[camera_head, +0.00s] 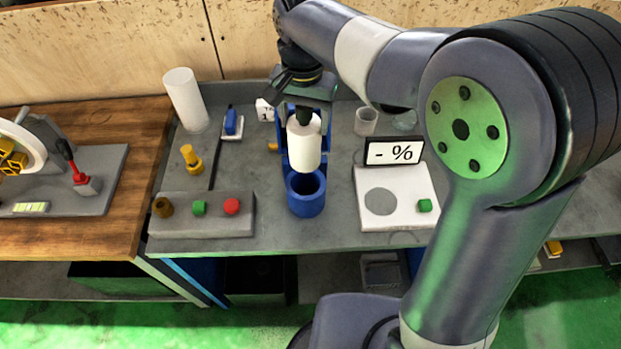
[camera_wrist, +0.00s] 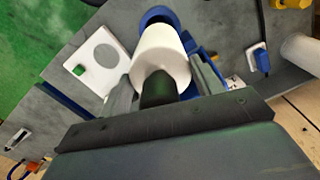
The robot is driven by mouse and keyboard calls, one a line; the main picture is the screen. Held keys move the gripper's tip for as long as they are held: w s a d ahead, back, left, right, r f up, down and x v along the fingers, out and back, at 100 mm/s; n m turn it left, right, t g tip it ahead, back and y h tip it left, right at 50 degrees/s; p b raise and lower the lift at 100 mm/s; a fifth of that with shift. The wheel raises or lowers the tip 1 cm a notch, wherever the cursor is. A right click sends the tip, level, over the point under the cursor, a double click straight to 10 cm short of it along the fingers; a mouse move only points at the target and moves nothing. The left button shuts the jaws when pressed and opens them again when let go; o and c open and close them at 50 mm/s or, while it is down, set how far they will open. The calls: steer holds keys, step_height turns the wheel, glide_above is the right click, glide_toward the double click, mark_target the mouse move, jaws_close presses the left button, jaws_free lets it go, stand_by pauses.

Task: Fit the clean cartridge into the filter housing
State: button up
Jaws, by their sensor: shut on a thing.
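The white cartridge (camera_head: 304,148) with a dark cap hangs upright from my gripper (camera_head: 303,112). My gripper is shut on its dark cap (camera_wrist: 158,90), and the white body (camera_wrist: 160,58) shows between the fingers in the wrist view. The blue filter housing (camera_head: 306,203) is an open cup with a blue upright bracket behind it. In the head view the cartridge's lower end is just above the cup's opening. In the wrist view the cartridge covers most of the housing (camera_wrist: 157,14), with only its blue rim showing. Whether the cartridge touches the rim cannot be told.
A white cylinder (camera_head: 185,100) stands at the back left. A button panel (camera_head: 243,217) is left of the housing.

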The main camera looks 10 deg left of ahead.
mark_target(306, 172)
step_height(306, 172, down, 13)
steer(key=b, duration=0.8)
steer(key=shift+w, duration=0.15)
step_height(306, 172, down, 5)
steer(key=b, duration=0.4)
steer(key=o, duration=1.5)
steer(key=shift+f, duration=0.1)
